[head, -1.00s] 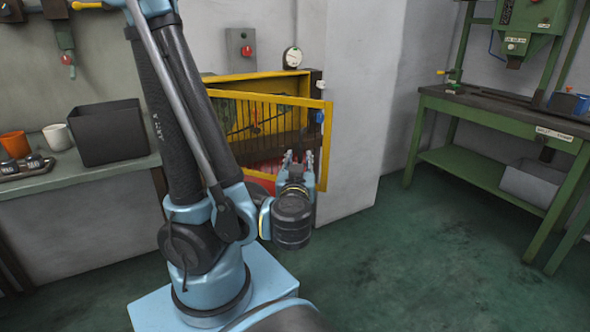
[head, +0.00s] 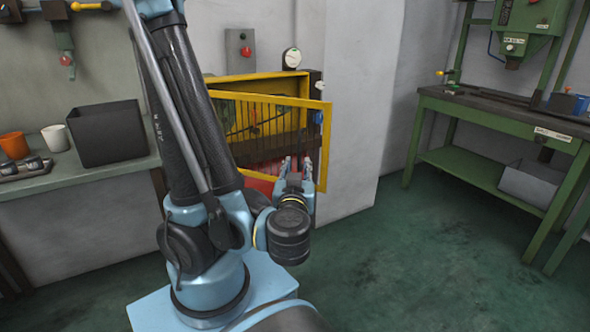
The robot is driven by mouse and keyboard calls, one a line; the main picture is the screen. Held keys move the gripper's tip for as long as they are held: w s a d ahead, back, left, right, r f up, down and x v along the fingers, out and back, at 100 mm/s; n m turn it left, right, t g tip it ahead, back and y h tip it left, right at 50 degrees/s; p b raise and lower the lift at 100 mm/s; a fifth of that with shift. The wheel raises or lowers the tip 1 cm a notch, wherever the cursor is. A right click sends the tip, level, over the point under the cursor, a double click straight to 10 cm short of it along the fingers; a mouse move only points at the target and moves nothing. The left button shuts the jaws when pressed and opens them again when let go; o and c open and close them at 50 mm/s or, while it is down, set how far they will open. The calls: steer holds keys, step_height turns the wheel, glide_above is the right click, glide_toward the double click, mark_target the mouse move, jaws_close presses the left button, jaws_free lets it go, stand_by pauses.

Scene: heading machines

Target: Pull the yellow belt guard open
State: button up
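The yellow belt guard (head: 325,150) is a barred frame on the machine against the back wall. It stands ajar, its right edge swung out from the yellow housing (head: 262,84) behind it. My gripper (head: 299,163) is in front of the guard's lower right part, left of its right upright. Its two fingers point up and away, with a gap between them, and I see nothing held. I cannot tell whether a finger touches the guard. My arm hides the guard's left side.
A grey pillar (head: 350,110) stands right of the guard. A green workbench (head: 500,115) with a drill press is at the right. A bench (head: 85,180) with a black bin (head: 108,135) and cups is at the left. The green floor between is clear.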

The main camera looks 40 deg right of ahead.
steer(key=shift+w, duration=0.1)
steer(key=c, duration=0.4)
steer(key=shift+w+f+y, duration=0.15)
steer(key=shift+w+y, duration=0.15)
jaws_close()
steer(key=w+a+f+n+g+y, duration=0.1)
steer(key=w+a+f+y, duration=0.2)
steer(key=w+y, duration=0.3)
steer(key=w+a+f+n+g+y, duration=0.1)
steer(key=w+a+f+y, duration=0.25)
steer(key=w, duration=0.45)
steer(key=w+a+f+g+y, duration=0.1)
steer(key=w+a+f+y, duration=0.3)
steer(key=w, duration=0.3)
steer(key=s+a+f+n+g+h, duration=0.1)
steer(key=a+f+n+g, duration=0.2)
steer(key=a, duration=1.2)
steer(key=shift+s+a+n+g, duration=0.2)
steer(key=shift+s+n+g, duration=0.1)
steer(key=shift+n+g, duration=1.8)
steer(key=shift+a+r+g+h, duration=0.15)
steer(key=shift+r+g+h, duration=0.05)
steer(key=shift+g+h, duration=0.1)
